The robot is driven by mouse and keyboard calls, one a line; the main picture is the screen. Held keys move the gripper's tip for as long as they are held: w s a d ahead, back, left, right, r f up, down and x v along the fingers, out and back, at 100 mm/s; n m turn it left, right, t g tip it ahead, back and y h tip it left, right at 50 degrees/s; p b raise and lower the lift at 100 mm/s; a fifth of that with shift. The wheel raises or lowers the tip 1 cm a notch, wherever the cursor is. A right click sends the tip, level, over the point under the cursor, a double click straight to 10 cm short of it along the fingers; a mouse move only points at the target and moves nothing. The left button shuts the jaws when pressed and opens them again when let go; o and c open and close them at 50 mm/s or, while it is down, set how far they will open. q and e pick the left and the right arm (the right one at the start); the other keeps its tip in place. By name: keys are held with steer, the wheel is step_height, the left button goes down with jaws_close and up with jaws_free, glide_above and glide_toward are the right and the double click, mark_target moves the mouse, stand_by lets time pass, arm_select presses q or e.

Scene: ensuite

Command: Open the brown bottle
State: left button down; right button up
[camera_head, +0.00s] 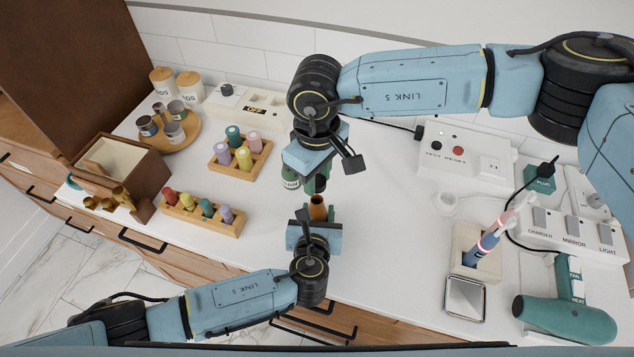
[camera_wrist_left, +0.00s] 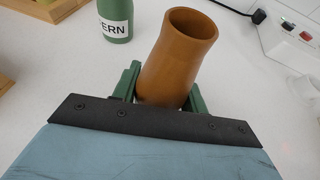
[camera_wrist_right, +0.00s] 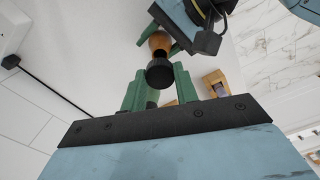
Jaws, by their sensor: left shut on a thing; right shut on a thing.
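My right gripper (camera_head: 317,184) is just behind and above the bottle, shut on a black cap. In the right wrist view the cap (camera_wrist_right: 159,73) sits between the fingertips, with the bottle (camera_wrist_right: 158,42) beyond it. The cap is apart from the bottle's mouth.
A green bottle with a label (camera_wrist_left: 115,20) stands close by, partly behind my right gripper. Peg racks (camera_head: 203,213) and an open brown box (camera_head: 128,165) are at left. A test box (camera_head: 462,150), a toothbrush holder (camera_head: 475,258) and a green hair dryer (camera_head: 565,318) are at right.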

arm_select(q)
steer(key=c, duration=0.7)
jaws_free()
